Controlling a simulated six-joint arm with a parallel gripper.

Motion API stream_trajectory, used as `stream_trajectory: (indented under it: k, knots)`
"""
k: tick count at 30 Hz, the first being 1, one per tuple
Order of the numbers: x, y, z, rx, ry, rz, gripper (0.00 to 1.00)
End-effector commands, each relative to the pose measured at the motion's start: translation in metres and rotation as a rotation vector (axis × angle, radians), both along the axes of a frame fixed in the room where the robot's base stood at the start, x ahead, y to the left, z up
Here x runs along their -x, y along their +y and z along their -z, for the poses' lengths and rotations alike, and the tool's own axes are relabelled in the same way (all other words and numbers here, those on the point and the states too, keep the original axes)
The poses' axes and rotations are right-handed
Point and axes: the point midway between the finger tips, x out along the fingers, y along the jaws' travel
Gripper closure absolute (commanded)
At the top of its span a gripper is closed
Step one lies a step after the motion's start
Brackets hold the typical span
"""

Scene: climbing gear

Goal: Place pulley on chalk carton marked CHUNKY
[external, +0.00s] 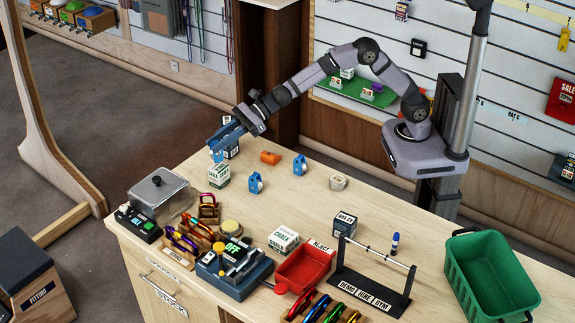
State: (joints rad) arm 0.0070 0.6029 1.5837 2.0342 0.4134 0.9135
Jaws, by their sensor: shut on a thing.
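My gripper (222,143) is at the far left of the counter, pointing down. It is shut on a blue pulley (217,156), which is just above a white-and-green carton (219,177); I cannot tell whether they touch. A dark blue carton (233,151) stands close behind, partly hidden by my gripper. Two more blue pulleys, one near the middle (255,184) and one farther right (300,166), are on the counter. Another white-and-green carton marked CHALK (283,240) and another dark carton (344,225) stand nearer the front. The word CHUNKY is not readable on any carton.
An orange cylinder (270,158) and a small beige item (338,183) lie on the counter (310,205). A metal lidded box (160,193), a label device (234,267), a red tray (304,270), a black rack (370,278) and a green basket (490,275) fill the front.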

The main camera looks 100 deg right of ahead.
Motion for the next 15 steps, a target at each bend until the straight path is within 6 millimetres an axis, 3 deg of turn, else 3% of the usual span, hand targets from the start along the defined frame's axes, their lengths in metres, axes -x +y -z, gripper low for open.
stream_trajectory:
  k: [6,15]
  knots:
    - [0.0,0.0,0.023,0.0,0.001,0.0,1.0]
    - [0.0,0.0,0.025,0.0,-0.001,0.0,1.0]
